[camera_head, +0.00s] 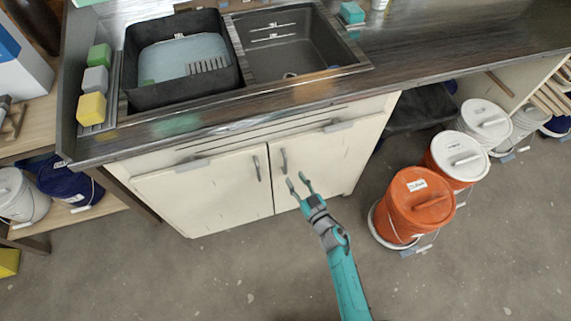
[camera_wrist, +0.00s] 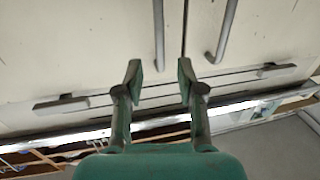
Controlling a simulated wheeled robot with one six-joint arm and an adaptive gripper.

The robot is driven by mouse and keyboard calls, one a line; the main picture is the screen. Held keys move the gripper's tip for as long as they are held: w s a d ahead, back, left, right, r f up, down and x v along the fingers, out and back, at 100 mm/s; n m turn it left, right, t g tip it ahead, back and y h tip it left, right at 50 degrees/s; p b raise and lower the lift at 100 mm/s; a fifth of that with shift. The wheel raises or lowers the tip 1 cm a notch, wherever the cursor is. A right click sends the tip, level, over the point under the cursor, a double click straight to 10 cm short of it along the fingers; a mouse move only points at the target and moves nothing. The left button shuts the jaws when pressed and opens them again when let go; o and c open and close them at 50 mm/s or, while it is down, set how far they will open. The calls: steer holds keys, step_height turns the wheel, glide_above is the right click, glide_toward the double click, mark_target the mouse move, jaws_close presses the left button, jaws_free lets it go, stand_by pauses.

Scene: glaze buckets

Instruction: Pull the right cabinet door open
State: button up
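The right cabinet door (camera_head: 325,165) is cream and closed, with a grey vertical bar handle (camera_head: 283,160) near its left edge. The left door (camera_head: 205,195) is closed beside it, with its own handle (camera_head: 257,168). My teal gripper (camera_head: 297,181) is open and empty, just below and right of the right handle in the head view. The wrist view looks upside down. There the right door's handle (camera_wrist: 158,35) lines up with the gap between my fingers (camera_wrist: 160,78), beyond the tips. The left door's handle (camera_wrist: 228,30) is outside that gap.
A dark countertop (camera_head: 440,50) with a black basin (camera_head: 130,80) and a sink (camera_head: 290,50) is above the doors. An orange bucket (camera_head: 410,207) and white-lidded buckets (camera_head: 455,160) stand right of the cabinet. The floor before the doors is clear.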

mark_target(286, 166)
steer(key=x, duration=0.7)
steer(key=shift+w+a, duration=0.25)
steer(key=shift+w, duration=0.1)
jaws_close()
